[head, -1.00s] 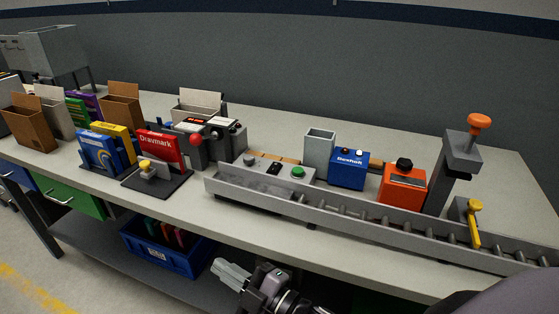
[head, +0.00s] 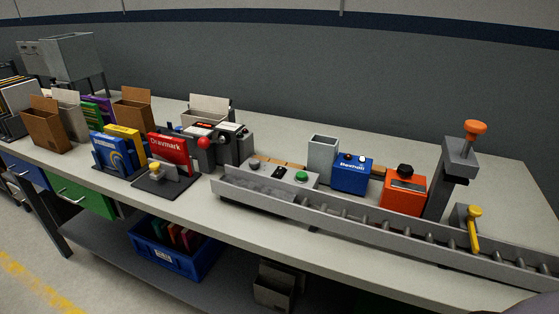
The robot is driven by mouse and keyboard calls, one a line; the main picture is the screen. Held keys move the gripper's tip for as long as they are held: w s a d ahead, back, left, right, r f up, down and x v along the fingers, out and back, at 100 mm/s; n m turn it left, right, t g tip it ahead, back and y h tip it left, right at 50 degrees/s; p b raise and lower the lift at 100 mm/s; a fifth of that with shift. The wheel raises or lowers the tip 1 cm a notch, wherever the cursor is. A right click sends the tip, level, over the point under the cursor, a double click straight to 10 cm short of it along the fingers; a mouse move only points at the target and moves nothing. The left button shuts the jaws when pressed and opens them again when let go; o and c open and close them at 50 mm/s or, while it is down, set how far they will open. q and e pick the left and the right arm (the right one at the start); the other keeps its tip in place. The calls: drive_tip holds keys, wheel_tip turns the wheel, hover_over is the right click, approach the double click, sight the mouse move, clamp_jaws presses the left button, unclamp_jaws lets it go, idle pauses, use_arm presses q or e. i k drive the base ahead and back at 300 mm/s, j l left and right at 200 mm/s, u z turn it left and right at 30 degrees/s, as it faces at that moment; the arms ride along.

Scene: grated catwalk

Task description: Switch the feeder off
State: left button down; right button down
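No part is labelled as the feeder, so I cannot tell for sure which one it is. A long grey roller trough (head: 365,228) runs along the front of the bench. A grey control box at its left end carries a grey knob (head: 254,164), a black switch (head: 280,171) and a green button (head: 302,176). The switch's position is too small to read. Behind it stands a grey machine (head: 232,145) with a red ball knob (head: 204,143). Neither of my grippers is in the head view.
On the bench (head: 330,258) are a blue box (head: 352,176), an orange box (head: 403,193), a post with an orange knob (head: 475,127) and a yellow lever (head: 474,228). Boxed packs (head: 168,150) and brown holders stand left. A blue crate (head: 175,255) sits on the lower shelf.

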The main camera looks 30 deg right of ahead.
sight(278, 172)
drive_tip(key=i+j, duration=0.35)
drive_tip(key=i+z, duration=0.1)
drive_tip(key=z, duration=1.5)
